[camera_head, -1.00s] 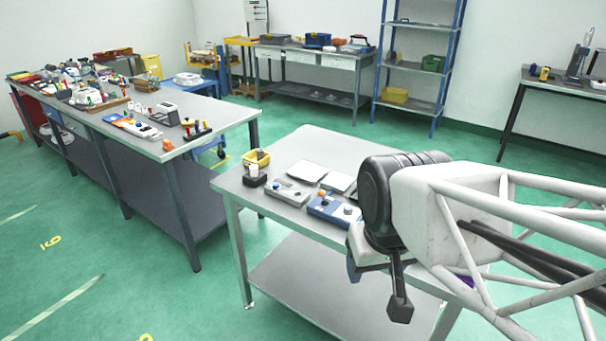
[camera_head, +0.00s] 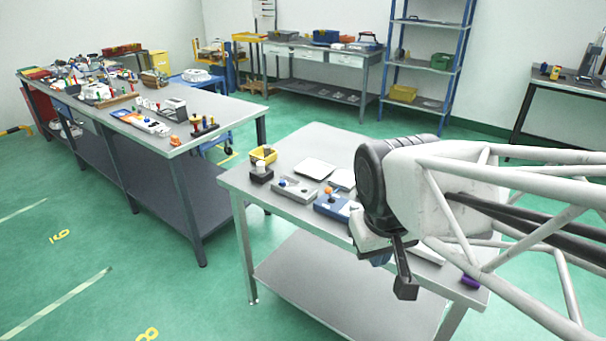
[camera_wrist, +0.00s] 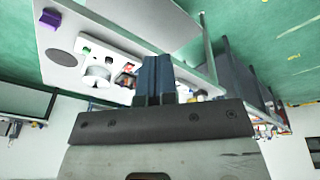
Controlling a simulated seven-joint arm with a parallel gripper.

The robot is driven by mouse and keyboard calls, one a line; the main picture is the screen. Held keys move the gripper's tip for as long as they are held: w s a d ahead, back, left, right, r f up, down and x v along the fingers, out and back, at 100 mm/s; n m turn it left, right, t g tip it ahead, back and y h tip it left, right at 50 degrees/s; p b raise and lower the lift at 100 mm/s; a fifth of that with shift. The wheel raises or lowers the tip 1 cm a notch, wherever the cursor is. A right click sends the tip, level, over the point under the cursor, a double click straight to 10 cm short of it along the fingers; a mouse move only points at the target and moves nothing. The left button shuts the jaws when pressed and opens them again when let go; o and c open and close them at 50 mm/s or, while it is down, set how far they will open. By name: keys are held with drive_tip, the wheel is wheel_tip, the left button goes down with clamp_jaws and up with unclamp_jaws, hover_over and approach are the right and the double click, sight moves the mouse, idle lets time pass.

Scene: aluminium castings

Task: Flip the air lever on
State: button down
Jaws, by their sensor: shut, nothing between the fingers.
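My gripper (camera_head: 405,287) hangs at the front edge of the near table in the head view. In the wrist view its dark blue fingers (camera_wrist: 153,68) are together and empty. The fingers hide part of this panel. I cannot tell which part is the air lever.
The near table (camera_head: 318,238) bears a yellow bin (camera_head: 264,155), a black block (camera_head: 261,173), a grey box (camera_head: 295,189) and a blue box (camera_head: 333,206). A purple item (camera_head: 470,283) sits at its front right. A long cluttered bench (camera_head: 225,105) stands left, with open green floor between.

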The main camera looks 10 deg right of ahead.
drive_tip(key=w+a+f+n+g+h, duration=0.15)
drive_tip(key=w+n, duration=0.35)
drive_tip(key=w, duration=0.5)
drive_tip(key=w+a+f+n+h, duration=0.2)
drive_tip(key=w+f+n+h, duration=0.15)
drive_tip(key=w, duration=0.75)
drive_tip(key=w+a+f+n+h, duration=0.2)
drive_tip(key=w+n, duration=0.4)
drive_tip(key=w, duration=0.4)
drive_tip(key=w+a+f+n+h, duration=0.1)
drive_tip(key=w+a+f+n, duration=0.1)
drive_tip(key=w, duration=0.3)
drive_tip(key=w+a+f+n+t+h, duration=0.1)
drive_tip(key=w+a+f+n, duration=0.2)
drive_tip(key=w, duration=0.3)
drive_tip(key=shift+a+f+h, duration=0.3)
drive_tip(key=shift+a+f, duration=0.5)
drive_tip(key=shift+f, duration=0.1)
drive_tip(key=shift+d+f, duration=0.1)
drive_tip(key=shift+d, duration=0.05)
drive_tip(key=x, duration=0.9)
drive_tip(key=shift+d+f, duration=0.1)
drive_tip(key=shift+w+d, duration=0.25)
drive_tip(key=shift+d, duration=0.75)
drive_tip(key=shift+w+d+r, duration=0.1)
drive_tip(key=shift+w+d, duration=0.05)
drive_tip(key=shift+d, duration=0.4)
drive_tip(key=shift+w+d+r, duration=0.1)
drive_tip(key=shift+d+r, duration=0.05)
drive_tip(key=shift+d, duration=0.35)
